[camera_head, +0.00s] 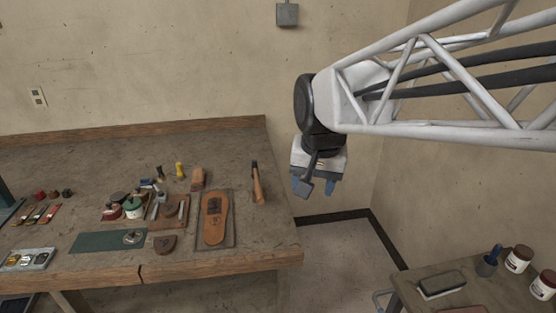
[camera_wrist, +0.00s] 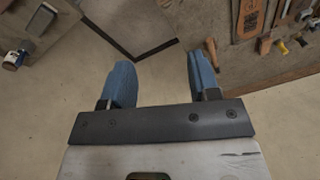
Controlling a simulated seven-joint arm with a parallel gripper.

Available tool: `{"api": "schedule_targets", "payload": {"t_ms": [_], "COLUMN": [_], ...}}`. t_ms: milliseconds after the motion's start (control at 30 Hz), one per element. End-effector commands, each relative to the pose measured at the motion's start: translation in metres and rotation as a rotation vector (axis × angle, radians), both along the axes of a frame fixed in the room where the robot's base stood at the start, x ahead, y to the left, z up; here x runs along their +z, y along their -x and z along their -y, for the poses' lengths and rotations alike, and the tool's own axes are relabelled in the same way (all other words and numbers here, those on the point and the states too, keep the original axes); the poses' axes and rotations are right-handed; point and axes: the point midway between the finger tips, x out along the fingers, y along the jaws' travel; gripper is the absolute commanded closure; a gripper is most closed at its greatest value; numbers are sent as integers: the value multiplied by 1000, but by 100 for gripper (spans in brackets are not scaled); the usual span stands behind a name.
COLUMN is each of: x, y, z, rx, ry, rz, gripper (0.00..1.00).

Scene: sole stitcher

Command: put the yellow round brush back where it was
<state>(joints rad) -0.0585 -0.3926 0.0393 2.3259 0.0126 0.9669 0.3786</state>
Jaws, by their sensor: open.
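A small yellow upright item (camera_head: 180,170), which looks like the yellow round brush, stands towards the back of the workbench (camera_head: 270,232). It also shows as a small yellow spot in the wrist view (camera_wrist: 283,47). It is too small to make out its bristles. My gripper (camera_head: 314,187) hangs in the air beyond the right end of the workbench, well apart from the brush. Its two blue fingers (camera_wrist: 161,62) are spread with nothing between them, over bare floor.
A hammer (camera_head: 258,184) lies near the bench's right end, beside a leather sole on a board (camera_head: 229,236). Several tools and jars crowd the brush's left and front. A side table (camera_head: 410,291) at lower right holds a dark block (camera_head: 441,284), a blue-handled item in a cup (camera_head: 490,261) and jars (camera_head: 518,260).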

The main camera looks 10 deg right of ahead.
Motion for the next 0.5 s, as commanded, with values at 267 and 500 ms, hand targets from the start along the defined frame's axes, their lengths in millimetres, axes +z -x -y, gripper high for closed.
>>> {"api": "schedule_targets", "payload": {"t_ms": [267,500], "x": [-26,-49], "y": [71,116], "z": [19,28], "rx": [148,253], "ry": [49,83], "rz": [19,29], "gripper": [44,44]}}
